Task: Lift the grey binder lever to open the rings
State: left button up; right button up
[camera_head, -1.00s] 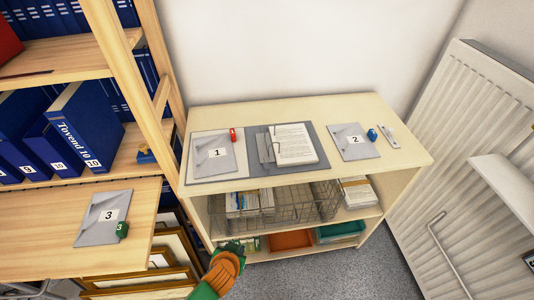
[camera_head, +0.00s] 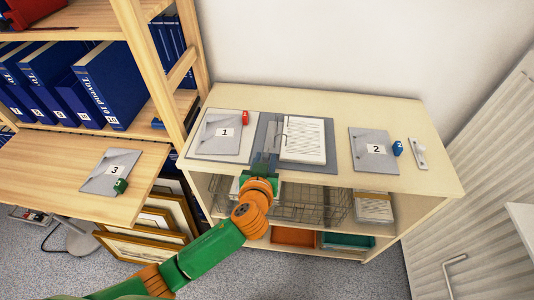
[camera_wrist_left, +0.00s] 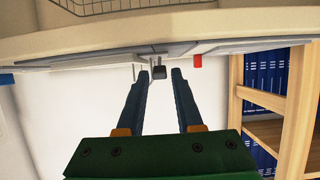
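The grey binder (camera_head: 262,132) lies open on top of the low wooden shelf unit, with white printed pages (camera_head: 303,138) on its right half. Thin metal ring parts show along the left side of the pages. In the left wrist view, a small dark grey lever piece (camera_wrist_left: 159,72) with thin metal wires stands just beyond my fingertips, roughly between them. My left gripper (camera_head: 265,160) is over the front edge of the binder. Its two fingers (camera_wrist_left: 161,78) are apart and hold nothing. Contact with the lever cannot be made out. My right gripper is not in view.
Folder 2 (camera_head: 372,155) and a blue block (camera_head: 398,149) lie right. A wire basket (camera_head: 300,204) sits on the shelf below. A wooden bookcase stands left, a radiator right.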

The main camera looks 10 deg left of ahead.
aim_at(266, 158)
pick_arm(q)
jog(key=shift+x, duration=1.55)
grip_shut()
